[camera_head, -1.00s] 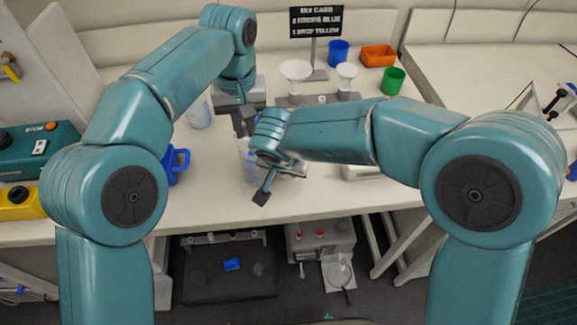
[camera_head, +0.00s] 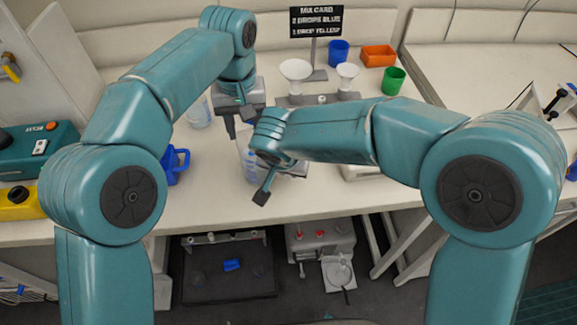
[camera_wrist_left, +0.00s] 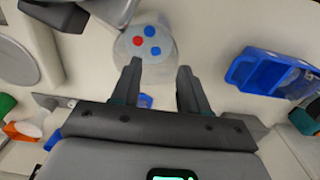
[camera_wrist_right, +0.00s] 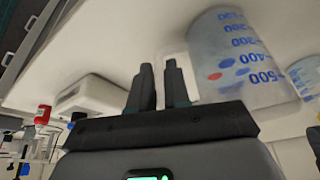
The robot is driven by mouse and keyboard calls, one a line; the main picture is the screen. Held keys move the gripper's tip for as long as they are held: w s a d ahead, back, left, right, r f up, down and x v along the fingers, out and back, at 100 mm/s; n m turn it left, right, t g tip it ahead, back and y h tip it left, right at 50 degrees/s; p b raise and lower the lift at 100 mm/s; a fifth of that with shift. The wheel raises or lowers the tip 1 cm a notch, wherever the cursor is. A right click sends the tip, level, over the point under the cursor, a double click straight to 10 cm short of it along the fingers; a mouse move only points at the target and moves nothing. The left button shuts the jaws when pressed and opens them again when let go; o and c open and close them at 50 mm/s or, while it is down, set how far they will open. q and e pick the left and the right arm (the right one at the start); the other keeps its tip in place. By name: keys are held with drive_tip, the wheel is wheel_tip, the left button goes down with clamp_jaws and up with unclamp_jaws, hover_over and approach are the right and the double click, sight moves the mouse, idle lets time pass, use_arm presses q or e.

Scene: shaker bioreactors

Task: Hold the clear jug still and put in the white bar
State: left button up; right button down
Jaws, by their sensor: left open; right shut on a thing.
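The clear jug (camera_head: 250,168) stands on the bench, partly hidden behind my right arm. In the right wrist view the jug (camera_wrist_right: 240,95) shows blue scale marks, and red and blue dots show through its wall. My right gripper (camera_wrist_right: 158,66) is shut at the jug's side; the part between its fingers is hard to see. My left gripper (camera_head: 238,130) is open above the jug. In the left wrist view its fingers (camera_wrist_left: 160,67) point toward the jug (camera_wrist_left: 125,45), with nothing visible held between them. I cannot make out the white bar in any view.
Another clear vessel (camera_head: 198,113) is behind. Two white funnels (camera_head: 296,70) are on a stand, with blue (camera_head: 339,52) and green (camera_head: 393,80) cups and an orange tray (camera_head: 378,55) beyond. The front bench edge is close.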

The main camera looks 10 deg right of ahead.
use_arm(q)
wheel_tip(320, 180, up, 6)
drive_tip(key=shift+r, duration=0.15)
idle(1.1)
use_arm(e)
drive_tip(key=c, duration=1)
unclamp_jaws()
drive_tip(key=v, duration=1.2)
use_arm(q)
drive_tip(key=shift+r, duration=0.1)
use_arm(e)
drive_tip(key=shift+r, duration=0.1)
